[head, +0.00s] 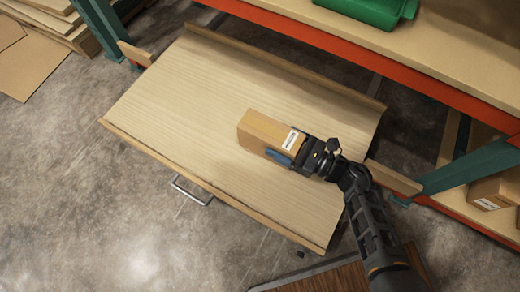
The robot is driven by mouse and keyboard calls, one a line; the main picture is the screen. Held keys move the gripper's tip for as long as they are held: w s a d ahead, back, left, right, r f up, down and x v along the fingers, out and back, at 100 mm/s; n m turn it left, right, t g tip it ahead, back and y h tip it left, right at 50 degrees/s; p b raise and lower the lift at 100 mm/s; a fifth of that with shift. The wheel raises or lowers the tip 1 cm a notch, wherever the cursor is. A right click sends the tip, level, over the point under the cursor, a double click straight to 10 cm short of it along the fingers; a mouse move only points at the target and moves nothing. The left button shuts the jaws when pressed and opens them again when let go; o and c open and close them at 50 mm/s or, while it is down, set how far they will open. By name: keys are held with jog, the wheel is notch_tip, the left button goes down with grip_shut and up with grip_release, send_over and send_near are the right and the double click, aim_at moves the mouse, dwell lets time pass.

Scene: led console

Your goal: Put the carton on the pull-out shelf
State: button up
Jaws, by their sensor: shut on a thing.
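The carton (263,131) is a small brown box with a white label, in the middle of the head view. My gripper (292,153) is shut on its right end, and a blue finger shows along the near side. The far finger is hidden. The pull-out shelf (185,100) is a pale wooden board with a low rim, drawn out from the rack. The carton is over the right half of the shelf. I cannot tell whether its underside touches the board.
A metal handle (191,190) is on the shelf's front edge. The rack's orange beam (330,52) and upper board run behind, with a green bin (372,10) on top. Another carton (494,191) sits at the right. The shelf's left half is clear.

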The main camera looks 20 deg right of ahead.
aim_at(263, 153)
jog(key=a+f, duration=0.1)
jog(key=w+a+f+b, duration=0.1)
jog(key=a, duration=0.1)
jog(key=w+a+f+b, duration=0.1)
jog(key=a, duration=0.1)
jog(key=shift+f, duration=0.15)
jog(key=shift+f+b, duration=1.1)
jog(key=shift+f, duration=0.75)
jog(key=shift+f, duration=0.15)
jog(key=o, duration=1.8)
jog(key=shift+s, duration=0.15)
jog(key=shift+o, duration=0.2)
jog(key=p+v, duration=0.2)
jog(key=v, duration=1)
